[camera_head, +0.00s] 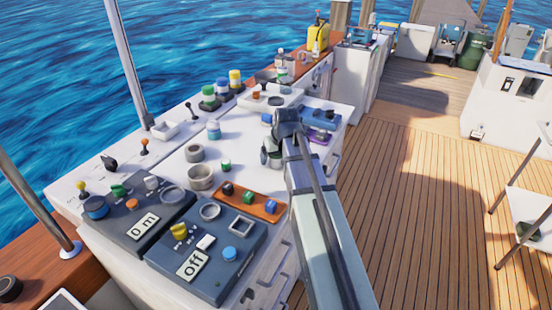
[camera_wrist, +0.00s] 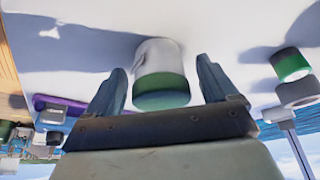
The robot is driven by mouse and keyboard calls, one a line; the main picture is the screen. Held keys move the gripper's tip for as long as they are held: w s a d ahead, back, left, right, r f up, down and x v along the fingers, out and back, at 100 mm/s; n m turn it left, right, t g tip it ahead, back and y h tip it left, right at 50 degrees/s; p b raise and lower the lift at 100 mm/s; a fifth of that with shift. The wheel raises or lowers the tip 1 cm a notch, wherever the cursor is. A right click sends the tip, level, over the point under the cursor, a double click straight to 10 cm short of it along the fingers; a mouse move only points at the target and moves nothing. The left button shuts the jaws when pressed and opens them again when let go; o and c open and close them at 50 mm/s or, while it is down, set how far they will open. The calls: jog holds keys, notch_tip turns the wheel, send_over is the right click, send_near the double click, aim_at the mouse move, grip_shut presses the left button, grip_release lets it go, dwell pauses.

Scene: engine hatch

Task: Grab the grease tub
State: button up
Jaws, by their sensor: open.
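A white tub with a green end, which seems to be the grease tub (camera_wrist: 160,72), stands on the white console top in the wrist view. No label can be read on it. My gripper (camera_wrist: 164,88) is open, with one finger on each side of the tub and a gap showing on both sides. In the head view my gripper (camera_head: 273,150) is over the right part of the console top, and the arm and gripper mostly hide the tub there.
A purple-edged tray with blue items (camera_head: 320,122) lies right of my gripper. A small green-capped jar (camera_head: 226,165) and grey rings (camera_head: 200,177) stand to the left. A brown strip with coloured knobs (camera_head: 247,200) and dark control panels (camera_head: 212,262) are nearer. The wooden deck (camera_head: 430,190) is open at right.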

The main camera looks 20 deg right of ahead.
jog(key=shift+w+f, duration=0.1)
jog(key=shift+f, duration=0.1)
jog(key=shift+c, duration=0.4)
jog(key=c, duration=1)
jog(key=shift+r, duration=0.1)
jog(key=shift+c, duration=0.2)
